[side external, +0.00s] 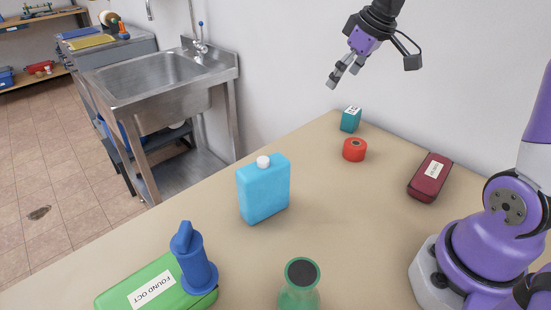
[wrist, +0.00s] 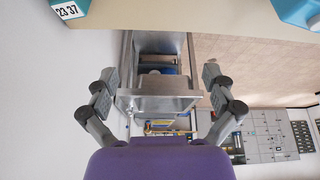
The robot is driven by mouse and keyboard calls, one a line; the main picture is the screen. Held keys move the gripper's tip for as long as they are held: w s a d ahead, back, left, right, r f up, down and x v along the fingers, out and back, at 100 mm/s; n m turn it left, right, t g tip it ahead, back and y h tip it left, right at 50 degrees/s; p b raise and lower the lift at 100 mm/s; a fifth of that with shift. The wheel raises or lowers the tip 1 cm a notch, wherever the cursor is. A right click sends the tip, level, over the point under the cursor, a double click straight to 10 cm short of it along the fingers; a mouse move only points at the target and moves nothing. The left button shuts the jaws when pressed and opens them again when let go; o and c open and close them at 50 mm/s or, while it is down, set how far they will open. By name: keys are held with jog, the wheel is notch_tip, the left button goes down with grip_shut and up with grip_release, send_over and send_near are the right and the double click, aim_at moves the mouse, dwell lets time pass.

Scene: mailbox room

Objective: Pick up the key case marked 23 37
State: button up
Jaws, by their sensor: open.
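The teal key case (side external: 350,121) stands near the table's back edge by the wall, with a white label on it. In the wrist view the teal case (wrist: 82,8) is cut off at the top left, its label reading 23 37. My gripper (side external: 338,79) is in the air above and slightly left of the case in the side view, apart from it. In the wrist view my gripper (wrist: 158,78) has its fingers wide apart with nothing between them.
A red roll (side external: 354,150) and a dark red case (side external: 430,178) lie near the teal case. The table's middle is clear. A steel sink (side external: 160,80) is beyond.

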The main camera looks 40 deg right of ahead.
jog(key=w+d+f, duration=0.3)
jog(key=d+f, duration=0.1)
jog(key=d, duration=0.5)
jog(key=n, duration=0.1)
send_near(353, 110)
jog(key=f, duration=0.1)
jog(key=shift+y, duration=0.3)
jog(key=x, duration=0.5)
jog(key=shift+w+d+f, duration=0.1)
jog(key=shift+w+d, duration=0.1)
jog(key=x, duration=0.6)
jog(key=c, duration=1.3)
